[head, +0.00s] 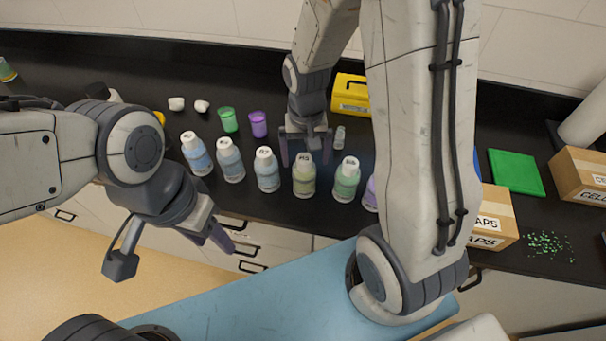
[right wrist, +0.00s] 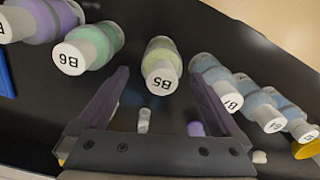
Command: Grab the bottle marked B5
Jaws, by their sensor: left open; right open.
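The B5 bottle (head: 304,183) has yellow-green contents and a white cap, and stands upright in a row near the counter's front edge. In the right wrist view its cap (right wrist: 161,68) reads B5. My right gripper (head: 305,152) is open and empty, on the far side of B5. Its two fingers (right wrist: 162,86) point towards B5, which shows between the fingertips; I cannot tell whether they touch it. My left gripper (head: 217,236) is open and empty, low in front of the counter, away from the bottles.
Green bottle B6 (head: 346,184) stands right of B5 and blue bottle B7 (head: 267,174) left, both close by. More blue bottles stand further left. A small clear vial (head: 339,137), a yellow box (head: 351,97) and cardboard boxes (head: 495,205) are also on the black counter.

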